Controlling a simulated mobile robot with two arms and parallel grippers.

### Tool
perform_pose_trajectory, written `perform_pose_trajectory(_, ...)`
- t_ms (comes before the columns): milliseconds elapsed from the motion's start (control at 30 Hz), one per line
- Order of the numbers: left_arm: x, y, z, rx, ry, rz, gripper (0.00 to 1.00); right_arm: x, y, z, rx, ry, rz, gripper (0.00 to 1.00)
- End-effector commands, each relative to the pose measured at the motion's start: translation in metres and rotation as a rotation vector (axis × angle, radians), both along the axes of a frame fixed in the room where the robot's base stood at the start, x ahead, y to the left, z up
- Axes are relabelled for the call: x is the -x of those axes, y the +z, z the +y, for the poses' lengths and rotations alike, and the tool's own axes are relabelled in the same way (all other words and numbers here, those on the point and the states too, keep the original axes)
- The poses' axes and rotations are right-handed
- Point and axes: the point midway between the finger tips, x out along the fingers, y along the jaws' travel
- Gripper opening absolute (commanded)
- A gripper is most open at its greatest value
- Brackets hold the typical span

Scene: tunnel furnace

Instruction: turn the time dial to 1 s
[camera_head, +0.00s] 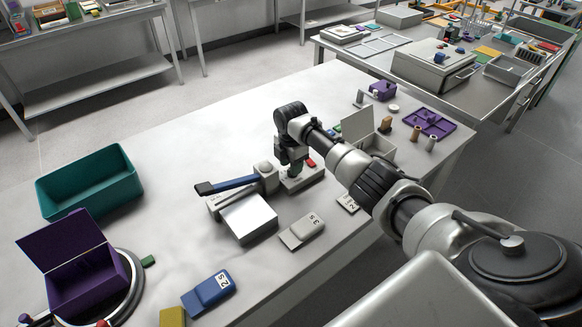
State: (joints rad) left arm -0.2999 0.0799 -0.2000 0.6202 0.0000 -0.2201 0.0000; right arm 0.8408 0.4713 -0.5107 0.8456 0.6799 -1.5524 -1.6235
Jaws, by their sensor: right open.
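A small light-grey unit (304,181) with a red button (311,163) sits near the middle of the table. My right gripper (293,168) points down over this unit, with its fingers at or just above its top. The fingers are open, but they are small and dark here, so I cannot tell if they touch anything. The time dial is not clearly visible; the gripper and wrist cover part of the unit's top. A small green patch shows between the fingertips, and I cannot tell what it is. My left gripper is out of view.
A lever device with a blue handle (232,184) stands just left of the unit. A grey numbered block (301,231) and a blue numbered block (208,292) lie in front. A teal bin (90,183) and an open purple box (84,283) are at left. The back-left tabletop is clear.

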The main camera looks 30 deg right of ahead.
Motion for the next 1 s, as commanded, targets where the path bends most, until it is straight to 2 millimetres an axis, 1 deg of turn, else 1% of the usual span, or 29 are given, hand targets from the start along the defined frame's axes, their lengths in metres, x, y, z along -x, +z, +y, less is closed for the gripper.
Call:
perform_pose_trajectory(33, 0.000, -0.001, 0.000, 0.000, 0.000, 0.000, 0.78, -0.001, 0.010, -0.001, 0.002, 0.001, -0.006, 0.41)
perform_pose_trajectory(300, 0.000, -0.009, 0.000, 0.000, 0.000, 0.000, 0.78, -0.001, 0.064, 0.000, 0.001, 0.001, -0.006, 0.41)
perform_pose_trajectory(400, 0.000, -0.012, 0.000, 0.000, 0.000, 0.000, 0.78, -0.001, 0.078, -0.001, 0.001, 0.000, -0.004, 0.41)
perform_pose_trajectory(500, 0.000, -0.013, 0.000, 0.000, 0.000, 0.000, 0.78, -0.001, 0.088, 0.000, 0.001, 0.001, -0.004, 0.41)
perform_pose_trajectory(633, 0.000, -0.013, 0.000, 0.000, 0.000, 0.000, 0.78, 0.000, 0.093, 0.000, 0.000, 0.001, -0.003, 0.41)
perform_pose_trajectory(1000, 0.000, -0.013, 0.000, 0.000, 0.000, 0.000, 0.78, 0.000, 0.093, 0.000, 0.000, 0.001, -0.002, 0.41)
